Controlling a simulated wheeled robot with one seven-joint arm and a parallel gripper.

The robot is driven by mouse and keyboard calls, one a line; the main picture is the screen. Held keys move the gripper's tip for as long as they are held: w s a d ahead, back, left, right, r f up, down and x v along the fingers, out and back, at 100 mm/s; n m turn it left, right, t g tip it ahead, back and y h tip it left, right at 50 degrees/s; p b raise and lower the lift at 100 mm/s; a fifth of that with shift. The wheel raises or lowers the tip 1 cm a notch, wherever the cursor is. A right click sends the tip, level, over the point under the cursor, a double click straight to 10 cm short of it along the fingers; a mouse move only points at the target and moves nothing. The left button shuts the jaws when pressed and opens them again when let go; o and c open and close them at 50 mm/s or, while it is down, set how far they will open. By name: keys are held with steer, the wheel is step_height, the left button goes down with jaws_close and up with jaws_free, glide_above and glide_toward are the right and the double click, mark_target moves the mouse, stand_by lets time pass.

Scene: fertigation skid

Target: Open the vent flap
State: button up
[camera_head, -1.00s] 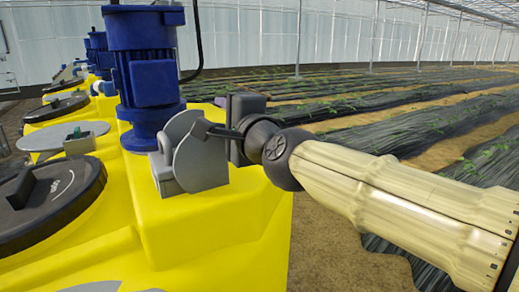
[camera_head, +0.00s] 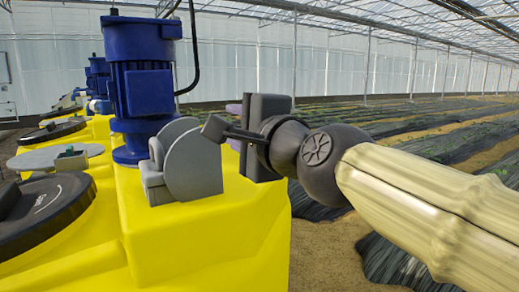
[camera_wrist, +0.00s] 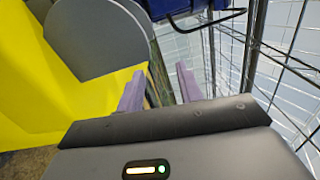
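A grey rounded plate with a block-like bracket (camera_head: 195,165) stands upright on top of the yellow tank (camera_head: 185,235). I take it to be the vent flap housing, but cannot tell the flap itself apart or whether it is open. In the wrist view the grey plate (camera_wrist: 100,35) is at upper left. My gripper (camera_head: 238,126) is just right of and beyond the plate in the head view. Its two purple fingers show apart in the wrist view (camera_wrist: 158,90), with no held object visible between them. I cannot tell whether a finger touches the plate.
A blue motor (camera_head: 146,80) stands close behind the plate, with a black cable (camera_head: 192,60). A black round lid (camera_head: 45,210) and a grey disc (camera_head: 55,158) are at left. Crop rows and open ground (camera_head: 325,255) lie to the right.

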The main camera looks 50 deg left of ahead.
steer(key=b+v, duration=0.7)
steer(key=b, duration=0.5)
stand_by(0.4)
